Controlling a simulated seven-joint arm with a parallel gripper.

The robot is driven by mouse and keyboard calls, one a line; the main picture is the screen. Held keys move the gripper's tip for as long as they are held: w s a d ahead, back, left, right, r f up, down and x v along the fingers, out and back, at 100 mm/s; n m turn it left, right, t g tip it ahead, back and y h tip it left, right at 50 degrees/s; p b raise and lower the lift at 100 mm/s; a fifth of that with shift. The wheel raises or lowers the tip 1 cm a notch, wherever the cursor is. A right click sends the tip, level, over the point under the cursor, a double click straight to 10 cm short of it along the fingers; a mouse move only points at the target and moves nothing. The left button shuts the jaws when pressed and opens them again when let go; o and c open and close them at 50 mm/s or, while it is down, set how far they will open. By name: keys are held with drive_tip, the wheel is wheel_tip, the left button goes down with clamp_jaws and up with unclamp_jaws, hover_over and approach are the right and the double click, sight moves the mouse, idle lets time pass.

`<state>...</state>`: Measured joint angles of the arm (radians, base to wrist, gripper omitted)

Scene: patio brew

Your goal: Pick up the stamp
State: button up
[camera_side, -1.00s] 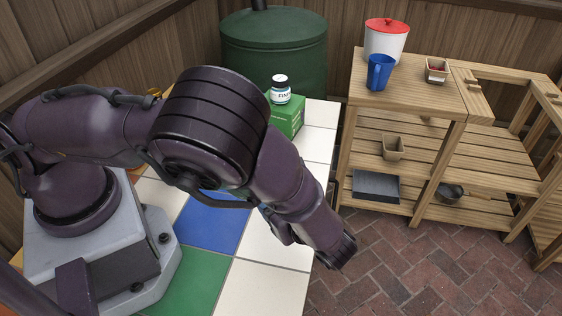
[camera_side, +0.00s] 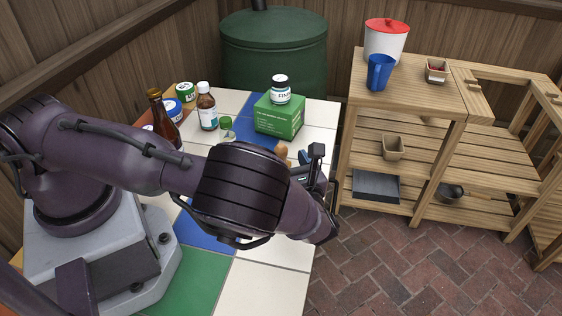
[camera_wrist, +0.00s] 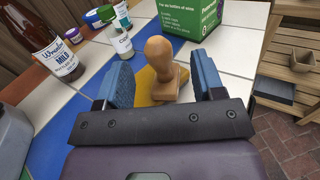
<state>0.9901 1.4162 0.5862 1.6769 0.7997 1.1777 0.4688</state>
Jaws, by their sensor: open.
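The stamp, a wooden piece with a rounded knob handle (camera_wrist: 160,58), stands upright in the wrist view, ahead of and between my gripper's fingers (camera_wrist: 163,80). Its base is at a mustard-yellow patch (camera_wrist: 147,90), partly hidden by the gripper's dark crossbar. The blue-padded fingers are spread either side of the stamp, with gaps on both sides. In the side view the stamp's tan knob (camera_side: 282,151) shows just left of my open gripper (camera_side: 307,160); my arm hides its lower part.
A green box (camera_side: 279,118) with a small jar (camera_side: 280,90) on top stands behind the stamp. A clear bottle with a green cap (camera_side: 227,129), a brown bottle (camera_side: 207,107) and several jars stand left. A wooden shelf (camera_side: 410,110) stands right of the tiled table.

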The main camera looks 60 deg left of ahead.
sight(281, 151)
drive_tip(key=x, duration=0.4)
drive_tip(key=shift+a+f, duration=0.1)
drive_tip(key=shift+a, duration=0.1)
drive_tip(key=c, duration=1.1)
drive_tip(key=shift+o, duration=0.2)
